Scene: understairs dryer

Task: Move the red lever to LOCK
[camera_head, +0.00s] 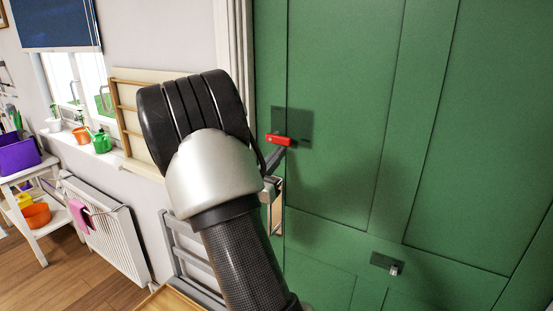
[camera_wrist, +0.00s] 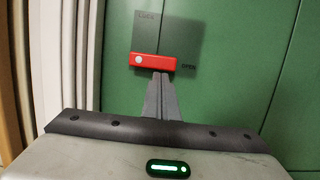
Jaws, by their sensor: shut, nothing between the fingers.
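The red lever (camera_head: 278,140) is on a dark plate (camera_head: 304,128) on the green door, just right of my arm in the head view. In the wrist view the lever (camera_wrist: 155,62) lies level, with a pale round spot at its left end and its right end toward the word OPEN. A blurred word, seemingly LOCK, is at the plate's upper left (camera_wrist: 146,16). My gripper (camera_wrist: 160,76) is shut and empty, its fingertips at the lever's lower edge in the wrist view. I cannot tell if they touch it. In the head view my gripper (camera_head: 277,156) is partly hidden by my wrist.
The green door (camera_head: 340,100) fills the right side, with a second small dark fitting (camera_head: 387,263) lower down. A white radiator (camera_head: 108,228), a windowsill with pots and a shelf (camera_head: 40,170) with a purple bin stand at left.

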